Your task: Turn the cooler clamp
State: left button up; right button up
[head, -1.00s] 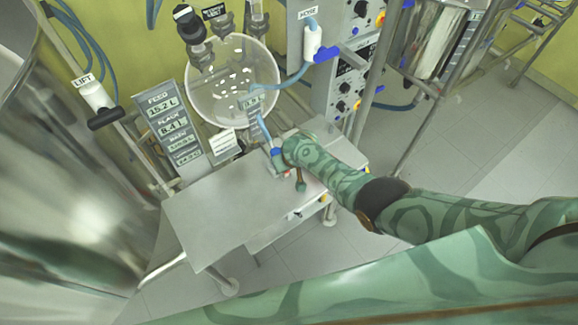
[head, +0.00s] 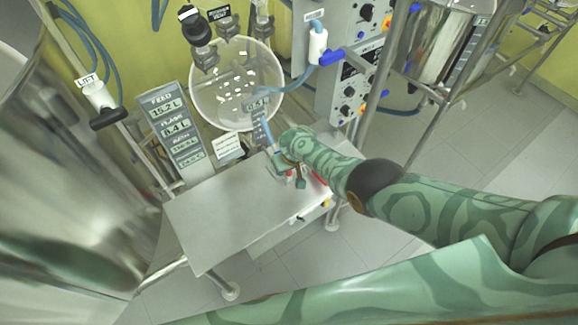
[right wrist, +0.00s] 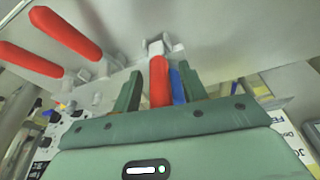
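My right arm comes in from the right in the head view. Its gripper (head: 291,180) is at the far right part of the steel table, below the glass flask. In the right wrist view two green fingers (right wrist: 160,92) stand apart. A red handle (right wrist: 158,80) and a blue piece (right wrist: 178,86) lie between them, with a slight gap beside the left finger. Two other red handles (right wrist: 66,32) (right wrist: 30,60) on white valve bodies are to the left. I cannot read which handle is the cooler clamp. My left gripper is not in view.
The steel table (head: 225,225) is mostly bare. Behind it are a round glass flask (head: 237,85), a readout panel (head: 172,125) and grey control boxes (head: 347,95). A large steel vessel (head: 60,200) fills the left side. A metal rack stands at the right.

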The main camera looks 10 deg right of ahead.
jog(key=shift+r+p, duration=0.5)
jog(key=shift+r, duration=0.05)
jog(key=p+v, duration=1.3)
jog(key=v, duration=0.2)
jog(key=shift+r, duration=0.15)
